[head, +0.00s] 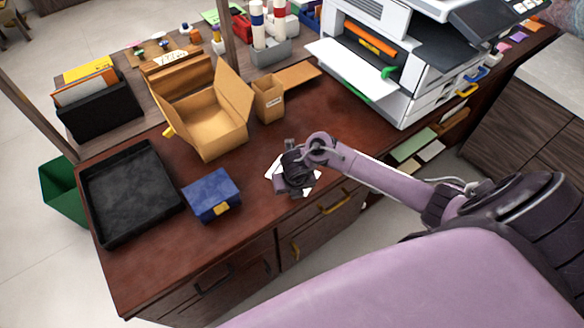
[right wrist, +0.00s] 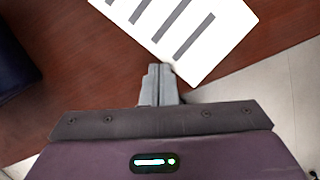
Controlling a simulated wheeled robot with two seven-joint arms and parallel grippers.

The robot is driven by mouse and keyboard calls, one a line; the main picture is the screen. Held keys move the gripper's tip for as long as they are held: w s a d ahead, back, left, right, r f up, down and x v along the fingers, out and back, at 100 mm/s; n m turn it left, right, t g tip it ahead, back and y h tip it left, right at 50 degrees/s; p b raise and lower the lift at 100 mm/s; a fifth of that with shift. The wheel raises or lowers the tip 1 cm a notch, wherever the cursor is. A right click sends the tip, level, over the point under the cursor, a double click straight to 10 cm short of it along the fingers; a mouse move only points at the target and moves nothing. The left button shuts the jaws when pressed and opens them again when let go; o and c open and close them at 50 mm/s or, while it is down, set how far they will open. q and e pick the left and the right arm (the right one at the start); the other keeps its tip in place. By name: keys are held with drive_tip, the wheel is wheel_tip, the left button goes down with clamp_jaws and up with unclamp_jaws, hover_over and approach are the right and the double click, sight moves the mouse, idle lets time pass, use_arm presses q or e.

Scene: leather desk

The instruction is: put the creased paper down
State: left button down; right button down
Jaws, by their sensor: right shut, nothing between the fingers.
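The creased paper (right wrist: 218,42) is a white sheet with grey bars in the right wrist view. It lies on the brown desk, one corner close to the front edge. In the head view only white bits of the paper (head: 272,178) show around my right gripper (head: 292,184), which hides most of it. In the right wrist view my right gripper (right wrist: 160,70) is shut and empty, its tips beside the paper's near edge. I cannot tell whether they touch it. Any crease is hard to make out. My left gripper is not in view.
A blue box (head: 208,196) and a black tray (head: 97,222) are to the left. An open cardboard box (head: 215,130) and a small brown carton (head: 268,100) stand behind. A white printer (head: 400,95) stands at the back right. The front left desk top is bare.

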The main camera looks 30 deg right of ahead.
drive_tip(key=shift+s+r, duration=0.1)
drive_tip(key=shift+s, duration=0.05)
drive_tip(key=w+b, duration=0.1)
drive_tip(key=w, duration=0.1)
drive_tip(key=w+d+b, duration=0.1)
drive_tip(key=w, duration=0.1)
drive_tip(key=w+b, duration=0.1)
drive_tip(key=w, duration=0.1)
drive_tip(key=shift+w+d+f, duration=0.2)
drive_tip(key=shift+d, duration=0.15)
drive_tip(key=shift+w+d+r, duration=0.1)
drive_tip(key=shift+w+d, duration=0.05)
drive_tip(key=shift+w, duration=0.2)
drive_tip(key=shift+s, duration=0.1)
